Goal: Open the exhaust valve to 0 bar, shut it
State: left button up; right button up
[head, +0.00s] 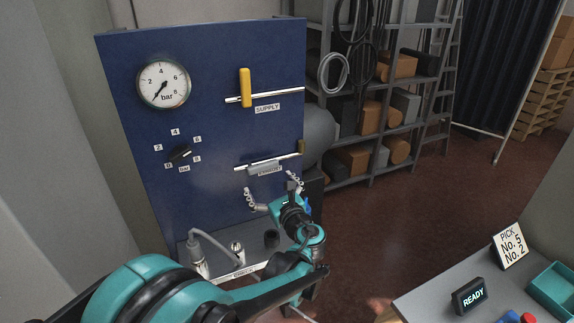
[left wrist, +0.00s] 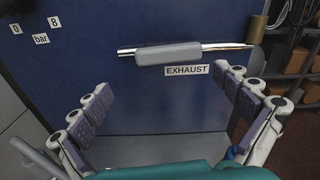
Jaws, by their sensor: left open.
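The blue panel (head: 215,130) carries the exhaust valve, whose grey handle (head: 265,167) lies along its short horizontal pipe, above the EXHAUST label. In the left wrist view the handle (left wrist: 168,54) also lies in line with the pipe. The pressure gauge (head: 163,85) has its needle pointing lower left, near the low end of the scale. My left gripper (head: 271,186) is open and empty, just below and in front of the exhaust handle, not touching it. Its spread fingers (left wrist: 163,88) frame the label in the left wrist view. My right gripper is out of view.
The supply valve's yellow handle (head: 245,87) stands upright across its pipe. A black selector knob (head: 180,153) sits left of the exhaust valve. A ledge with a plugged grey cable (head: 198,262) is below. Shelving (head: 380,110) stands right; a READY display (head: 468,295) sits on a table.

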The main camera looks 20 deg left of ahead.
aim_at(264, 168)
pick_arm(q)
jog(key=shift+m+t, duration=0.3)
jog(key=shift+m, duration=0.3)
jog(key=x, duration=0.2)
jog(key=b+x, duration=0.1)
jog(key=x, duration=0.2)
jog(key=w+x, duration=0.1)
jog(key=x, duration=0.2)
jog(key=shift+d+r+b, duration=0.3)
jog(key=shift+d, duration=0.1)
jog(key=shift+s, duration=0.1)
jog(key=c, duration=1.5)
jog(key=shift+r, duration=0.1)
jog(key=shift+c, duration=0.2)
